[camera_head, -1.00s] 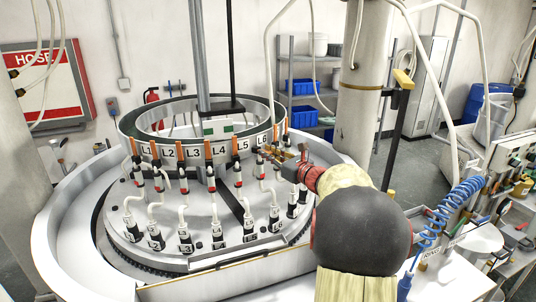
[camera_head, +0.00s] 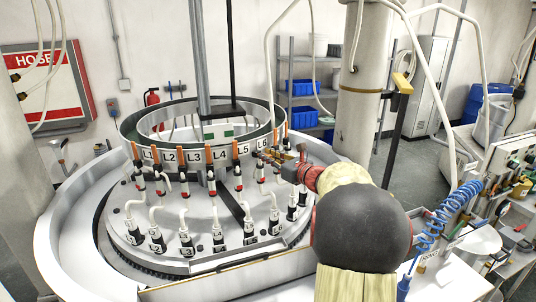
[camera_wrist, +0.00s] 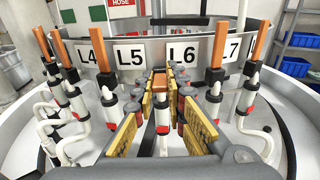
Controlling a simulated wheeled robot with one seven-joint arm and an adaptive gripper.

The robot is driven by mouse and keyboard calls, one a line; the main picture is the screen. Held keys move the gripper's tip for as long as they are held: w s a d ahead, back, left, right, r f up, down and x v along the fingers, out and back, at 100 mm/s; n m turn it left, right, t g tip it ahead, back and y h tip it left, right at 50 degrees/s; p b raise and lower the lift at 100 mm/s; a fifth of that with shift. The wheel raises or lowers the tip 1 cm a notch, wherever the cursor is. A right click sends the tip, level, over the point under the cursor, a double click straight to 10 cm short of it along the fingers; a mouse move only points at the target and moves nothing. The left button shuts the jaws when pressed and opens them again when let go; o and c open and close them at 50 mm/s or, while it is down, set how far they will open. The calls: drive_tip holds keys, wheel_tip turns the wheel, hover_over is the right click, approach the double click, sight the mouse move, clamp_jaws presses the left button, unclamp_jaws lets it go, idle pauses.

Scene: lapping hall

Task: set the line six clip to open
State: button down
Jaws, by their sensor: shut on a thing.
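The ring carries labels, with L6 (camera_wrist: 182,53) straight ahead in the wrist view. My gripper (camera_wrist: 160,80) has its yellow-padded fingers closed in front of that label. Between the fingertips sits the orange lever of the line six clip (camera_wrist: 159,78), seen nearly end-on and mostly hidden by the fingers. A white nozzle with a red band (camera_wrist: 162,118) hangs below it, between the fingers. In the head view my gripper (camera_head: 272,156) reaches the ring from the right, just below the L6 label (camera_head: 262,142); the clip is too small there to judge its angle.
Neighbouring clips have upright orange levers, one left of line six (camera_wrist: 106,42) and one right (camera_wrist: 218,44), close to my fingers. White hoses and fittings (camera_head: 184,236) stand below on the round plate. A pillar (camera_head: 360,110) stands behind my arm.

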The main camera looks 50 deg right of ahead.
drive_tip(key=shift+w+r+g+p, duration=0.2)
drive_tip(key=shift+r+g+p, duration=0.9)
drive_tip(key=shift+p, duration=2)
drive_tip(key=g+p, duration=0.1)
drive_tip(key=p, duration=0.2)
drive_tip(key=r+g+p, duration=0.1)
drive_tip(key=g+p, duration=0.1)
drive_tip(key=p, duration=0.1)
drive_tip(key=shift+w+d+y, duration=0.1)
drive_tip(key=shift+w+y, duration=0.3)
drive_tip(key=g, duration=0.1)
drive_tip(key=w+g+p, duration=0.1)
drive_tip(key=shift+d+r+g, duration=0.15)
drive_tip(key=shift+r+g, duration=0.05)
drive_tip(key=shift+g, duration=0.1)
drive_tip(key=shift+w+d+r+g+y, duration=0.15)
drive_tip(key=shift+w+g, duration=0.2)
drive_tip(key=shift+g, duration=0.45)
drive_tip(key=shift+w+a+r+g+y, duration=0.15)
drive_tip(key=shift+w+g, duration=0.25)
drive_tip(key=shift+g, duration=0.4)
drive_tip(key=shift+w+d+r+g+y, duration=0.2)
drive_tip(key=shift+w+g, duration=0.15)
drive_tip(key=shift+g, duration=0.45)
drive_tip(key=c, duration=1.8)
unclamp_jaws()
drive_tip(key=shift+f, duration=0.1)
